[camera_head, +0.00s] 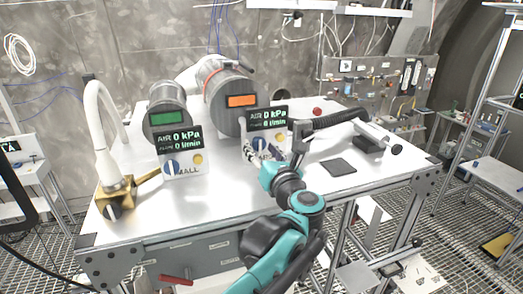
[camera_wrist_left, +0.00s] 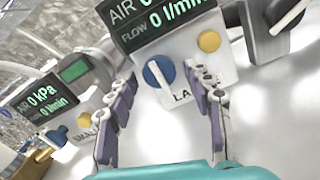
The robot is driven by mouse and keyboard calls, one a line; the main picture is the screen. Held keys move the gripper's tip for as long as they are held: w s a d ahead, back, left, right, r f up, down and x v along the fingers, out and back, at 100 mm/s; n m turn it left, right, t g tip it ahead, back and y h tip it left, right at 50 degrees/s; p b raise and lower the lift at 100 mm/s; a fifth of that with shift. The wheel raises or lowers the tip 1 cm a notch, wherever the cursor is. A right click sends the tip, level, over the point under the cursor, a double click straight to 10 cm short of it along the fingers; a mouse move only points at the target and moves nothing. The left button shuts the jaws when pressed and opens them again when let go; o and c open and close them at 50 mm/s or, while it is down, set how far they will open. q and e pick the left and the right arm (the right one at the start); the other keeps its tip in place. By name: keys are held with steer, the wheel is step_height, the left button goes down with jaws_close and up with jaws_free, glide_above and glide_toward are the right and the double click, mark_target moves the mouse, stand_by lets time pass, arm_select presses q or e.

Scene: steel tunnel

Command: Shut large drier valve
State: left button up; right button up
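The large drier's control box (camera_head: 268,122) stands in front of the large steel cylinder with an orange label. Its display reads 0 kPa and 0 l/min. In the left wrist view, its valve is a round blue knob (camera_wrist_left: 158,73) with a slanted white pointer, left of a yellow button (camera_wrist_left: 209,41). My left gripper (camera_wrist_left: 166,88) is open, its two fingers spread on either side of the knob and apart from each other. In the head view, the left gripper (camera_head: 273,153) is in front of the box and partly hides the knob. My right gripper is not in view.
The small drier's box (camera_head: 181,152), with its own blue knob and yellow button, stands to the left. A brass fitting (camera_head: 116,197) with a white hose is at the table's left. A black corrugated hose (camera_head: 335,118) and dark pad (camera_head: 338,167) lie right. The front-left tabletop is clear.

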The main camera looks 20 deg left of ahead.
arm_select(q)
steer(key=v, duration=1.2)
stand_by(0.3)
